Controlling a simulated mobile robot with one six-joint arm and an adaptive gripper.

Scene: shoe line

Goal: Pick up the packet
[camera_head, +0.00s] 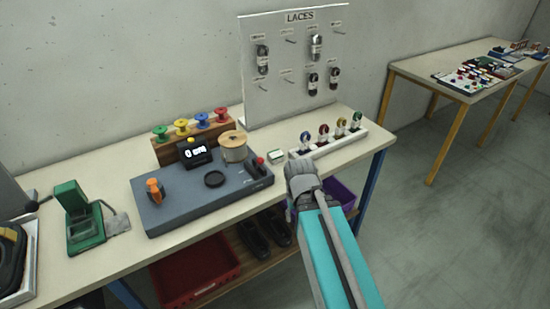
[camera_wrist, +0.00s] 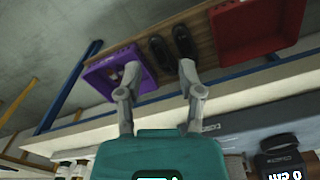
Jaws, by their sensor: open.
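Which thing is the packet is not certain. A small pale packet-like block (camera_head: 275,156) lies flat on the bench top (camera_head: 330,165), between the grey measuring station and the white lace rack. Dark lace packs (camera_head: 315,47) also hang on the white LACES board (camera_head: 263,107). My gripper shows in the wrist view (camera_wrist: 158,67) with its two fingers wide apart and nothing between them. In the head view my arm reaches to the bench's front edge, and its wrist hides the fingers. I cannot make out the small block in the wrist view.
The grey station (camera_head: 205,195) carries a spool (camera_head: 233,147) and a display. A white rack (camera_head: 330,144) holds several lace bundles. A green press (camera_head: 80,215) stands left. Below are a purple bin (camera_head: 341,192), black shoes (camera_head: 252,240) and a red bin (camera_head: 195,273).

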